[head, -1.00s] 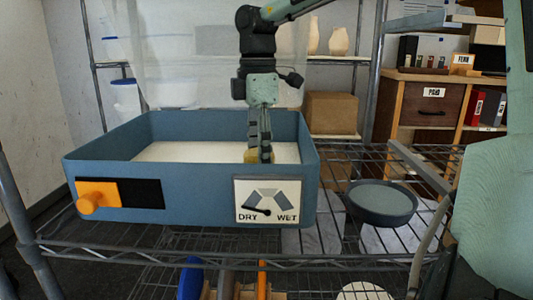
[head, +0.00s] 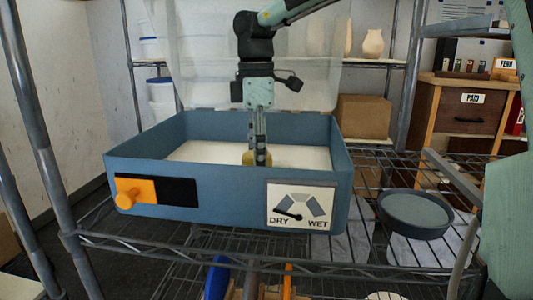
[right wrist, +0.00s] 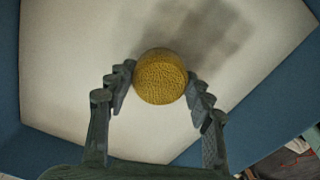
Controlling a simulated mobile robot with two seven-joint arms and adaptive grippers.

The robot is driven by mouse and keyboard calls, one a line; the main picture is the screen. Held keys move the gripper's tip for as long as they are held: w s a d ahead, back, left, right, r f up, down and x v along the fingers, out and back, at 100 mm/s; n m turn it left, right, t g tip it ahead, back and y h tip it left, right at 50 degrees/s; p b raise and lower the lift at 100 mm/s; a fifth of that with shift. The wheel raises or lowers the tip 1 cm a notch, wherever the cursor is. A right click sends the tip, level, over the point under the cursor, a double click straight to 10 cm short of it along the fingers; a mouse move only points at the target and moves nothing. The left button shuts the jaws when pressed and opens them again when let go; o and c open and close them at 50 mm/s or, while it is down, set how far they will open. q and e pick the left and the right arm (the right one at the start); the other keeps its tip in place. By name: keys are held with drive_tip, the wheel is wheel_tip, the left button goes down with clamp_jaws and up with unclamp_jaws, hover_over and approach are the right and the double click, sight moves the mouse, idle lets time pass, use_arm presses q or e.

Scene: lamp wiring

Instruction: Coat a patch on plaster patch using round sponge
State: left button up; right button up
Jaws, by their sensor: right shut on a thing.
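The blue box (head: 230,188) stands on the wire shelf with its clear lid up. Its pale floor, which I take as the plaster patch (head: 205,152), also shows in the right wrist view (right wrist: 75,50). My right gripper (head: 257,158) reaches down into the box, shut on the round yellow sponge (right wrist: 160,76). The sponge also shows in the head view (head: 247,158), partly behind the fingers. A dark shadow lies beside it; I cannot tell whether it touches the surface. The dial (head: 300,206) has its needle near DRY. My left gripper is not in view.
A round grey dish (head: 415,213) stands to the right on the wire shelf (head: 375,262). A cardboard box (head: 364,120) is behind. The box walls surround my right gripper.

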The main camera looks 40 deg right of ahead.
drive_tip(key=shift+w+a+p, duration=0.55)
drive_tip(key=shift+w+a, duration=0.6)
drive_tip(key=shift+w, duration=0.2)
drive_tip(key=shift+w+d+p, duration=0.45)
drive_tip(key=shift+w+d, duration=0.45)
drive_tip(key=shift+d, duration=0.15)
drive_tip(key=shift+s+d+f+b, duration=0.1)
drive_tip(key=shift+s+d+b, duration=0.25)
drive_tip(key=shift+s+d, duration=0.9)
drive_tip(key=shift+s, duration=0.05)
drive_tip(key=shift+s+b, duration=0.1)
drive_tip(key=shift+b, duration=0.2)
drive_tip(key=shift+s+d+b, duration=0.4)
drive_tip(key=shift+s+d, duration=0.35)
drive_tip(key=shift+s, duration=0.05)
drive_tip(key=shift+s+d+b, duration=0.35)
drive_tip(key=shift+s+d, duration=0.95)
drive_tip(key=shift+s, duration=0.25)
drive_tip(key=shift+s+d+b, duration=0.35)
drive_tip(key=shift+s+d, duration=0.9)
drive_tip(key=shift+s, duration=0.25)
